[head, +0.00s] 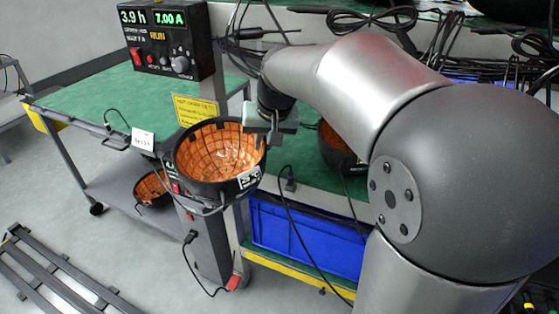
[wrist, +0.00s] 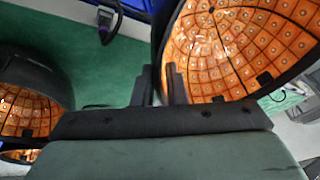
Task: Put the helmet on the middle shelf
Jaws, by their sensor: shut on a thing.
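My gripper (head: 262,135) is shut on the rim of a black helmet (head: 196,185) with an orange, grid-patterned lining. The helmet hangs tilted with its open side up, in front of a yellow notice and left of the rack. In the wrist view my gripper (wrist: 167,88) has its fingers at the near edge of the helmet (wrist: 235,45), whose lining fills the upper right. The rack's green shelf (head: 298,172), below the top cable-strewn level, is partly hidden by my arm and gripper.
Another helmet (head: 338,160) sits on the green shelf, right of my gripper. A blue bin (head: 300,235) is below. A control box (head: 165,40) reads 3.9 h and 7.00 A. A green-topped cart (head: 95,95) stands left, with a helmet (head: 152,190) low down. Black cables hang nearby.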

